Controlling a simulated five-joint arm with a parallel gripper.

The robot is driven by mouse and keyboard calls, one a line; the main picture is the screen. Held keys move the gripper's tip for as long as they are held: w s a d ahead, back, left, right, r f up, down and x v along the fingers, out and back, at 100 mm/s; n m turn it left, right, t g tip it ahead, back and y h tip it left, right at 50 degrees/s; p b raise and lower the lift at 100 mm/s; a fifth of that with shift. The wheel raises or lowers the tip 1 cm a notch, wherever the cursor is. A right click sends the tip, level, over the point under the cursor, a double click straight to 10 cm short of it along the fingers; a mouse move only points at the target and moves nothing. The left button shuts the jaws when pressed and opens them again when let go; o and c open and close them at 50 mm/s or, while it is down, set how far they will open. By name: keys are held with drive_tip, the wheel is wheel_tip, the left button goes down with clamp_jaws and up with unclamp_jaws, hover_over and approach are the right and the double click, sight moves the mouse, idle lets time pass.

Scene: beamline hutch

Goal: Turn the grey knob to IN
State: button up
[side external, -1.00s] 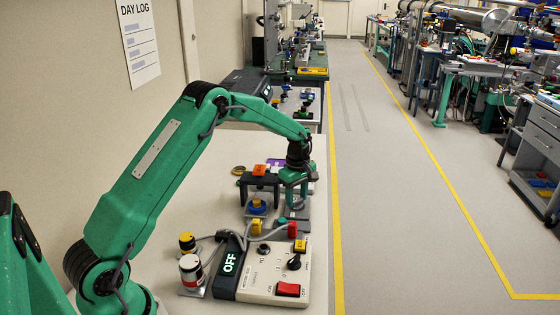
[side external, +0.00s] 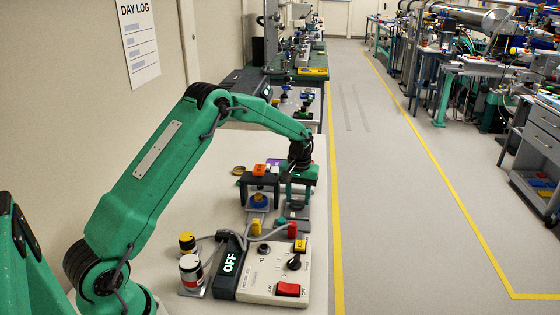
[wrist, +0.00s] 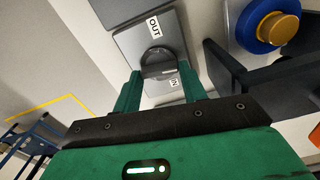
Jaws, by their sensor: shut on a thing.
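The grey knob (wrist: 157,57) sits on a grey plate (wrist: 125,42) in the wrist view. An OUT label is at its far side and an IN label at its near side, close to my fingers. My gripper (wrist: 160,80) has one finger on each side of the knob's near part and is shut on it. I cannot make out which label the knob points to. In the side view my gripper (side external: 297,192) points down over the plate (side external: 297,213), and its fingers and wrist hide the knob.
A black bridge-shaped guard (side external: 259,181) stands just left of my gripper, over a blue and yellow knob (side external: 258,201).

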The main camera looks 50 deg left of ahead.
sight(299, 200)
drive_tip(key=m, duration=0.6)
drive_tip(key=shift+d+m, duration=0.15)
drive_tip(key=shift+m, duration=0.15)
drive_tip(key=m, duration=0.6)
drive_tip(key=shift+d+m, duration=0.15)
drive_tip(key=shift+m, duration=0.25)
drive_tip(key=o, duration=1)
drive_tip(key=shift+r, duration=0.15)
wheel_tip(299, 200, up, 7)
drive_tip(key=shift+r, duration=0.3)
